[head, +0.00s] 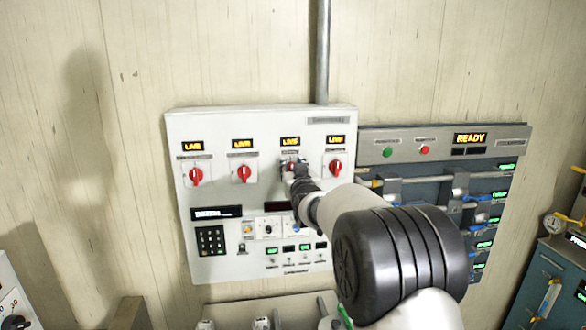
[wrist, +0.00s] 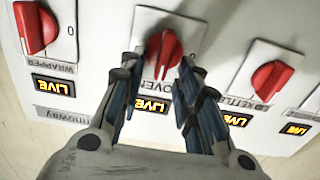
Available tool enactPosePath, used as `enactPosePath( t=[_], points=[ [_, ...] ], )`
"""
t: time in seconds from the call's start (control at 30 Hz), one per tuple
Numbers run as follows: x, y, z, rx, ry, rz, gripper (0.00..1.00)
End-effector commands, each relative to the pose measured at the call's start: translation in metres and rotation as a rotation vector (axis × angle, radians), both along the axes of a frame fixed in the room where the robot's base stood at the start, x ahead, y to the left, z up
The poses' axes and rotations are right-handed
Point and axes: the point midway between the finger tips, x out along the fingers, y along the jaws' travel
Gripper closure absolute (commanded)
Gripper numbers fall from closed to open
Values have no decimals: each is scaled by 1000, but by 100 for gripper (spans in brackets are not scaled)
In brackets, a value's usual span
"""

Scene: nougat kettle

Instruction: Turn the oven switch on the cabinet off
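The cabinet (head: 260,190) is a white wall panel with a row of red rotary switches. The oven switch (wrist: 162,50) is a red knob on a white square plate, with a partly hidden label reading "OVEN" and a lit yellow "LIVE" display (wrist: 150,104). In the wrist view, which is upside down, my gripper (wrist: 161,62) has one finger on each side of the knob. The fingers are apart; a narrow gap seems to show beside the knob, and contact is not clear. In the head view my gripper (head: 292,170) covers most of this switch, third from the left.
The wrapper switch (wrist: 36,27) and the kettle switch (wrist: 270,78) sit close on either side, both with lit "LIVE" displays. A keypad (head: 210,240) and small controls are lower on the cabinet. A grey panel with a "READY" display (head: 470,138) adjoins on the right.

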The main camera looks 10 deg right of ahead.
Motion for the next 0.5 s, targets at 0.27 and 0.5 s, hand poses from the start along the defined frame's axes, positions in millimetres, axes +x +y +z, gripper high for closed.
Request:
enactPosePath(
  t=[0.27,0.5],
  points=[
    [0,0,0,0,0,0,82],
    [0,0,0,0,0,0,98]
  ],
)
